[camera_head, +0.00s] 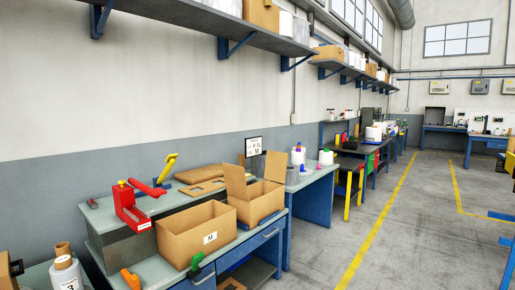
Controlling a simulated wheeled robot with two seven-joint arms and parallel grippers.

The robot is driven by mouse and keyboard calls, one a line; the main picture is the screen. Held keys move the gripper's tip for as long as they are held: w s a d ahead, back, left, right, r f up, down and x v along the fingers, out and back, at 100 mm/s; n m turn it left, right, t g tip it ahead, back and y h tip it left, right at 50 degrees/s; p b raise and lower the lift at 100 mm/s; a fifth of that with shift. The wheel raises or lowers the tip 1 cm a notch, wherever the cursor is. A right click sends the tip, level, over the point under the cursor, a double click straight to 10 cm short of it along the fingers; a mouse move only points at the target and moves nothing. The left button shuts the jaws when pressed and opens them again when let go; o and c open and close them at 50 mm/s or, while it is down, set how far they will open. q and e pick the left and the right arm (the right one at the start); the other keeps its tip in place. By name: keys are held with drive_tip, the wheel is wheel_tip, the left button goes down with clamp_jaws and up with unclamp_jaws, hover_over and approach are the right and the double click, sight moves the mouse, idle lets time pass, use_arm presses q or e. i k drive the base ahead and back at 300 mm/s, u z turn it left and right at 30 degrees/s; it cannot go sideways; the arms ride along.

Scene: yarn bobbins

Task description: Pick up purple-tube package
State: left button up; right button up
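White yarn bobbins stand on the grey-topped blue table beyond the open boxes. I cannot tell which of these is the purple-tube package. Neither of my grippers shows in this view.
Two open cardboard boxes (196,236) (257,205) stand on the near blue workbench (240,238). The grey floor (320,262) to the right is clear.

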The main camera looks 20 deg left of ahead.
sight(298, 157)
drive_tip(key=z, duration=0.65)
drive_tip(key=i, duration=9.2)
drive_tip(key=u, duration=3.5)
